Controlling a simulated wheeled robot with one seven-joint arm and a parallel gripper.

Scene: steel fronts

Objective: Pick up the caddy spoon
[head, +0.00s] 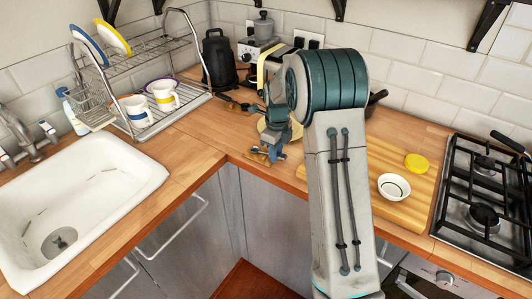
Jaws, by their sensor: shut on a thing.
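My gripper (266,150) is low over the wooden worktop near the inner corner, left of my arm's big teal joint. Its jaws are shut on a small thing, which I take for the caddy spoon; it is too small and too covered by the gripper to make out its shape. I cannot tell whether it touches the worktop. A pale yellow round thing shows partly behind the gripper.
A white sink (112,170) is at left, with a dish rack (165,125) holding plates and mugs behind it. A black kettle (218,62) stands at the back. At right are a wooden board (395,215) with a white bowl (394,187), a yellow round thing (417,163), and a gas hob (485,205).

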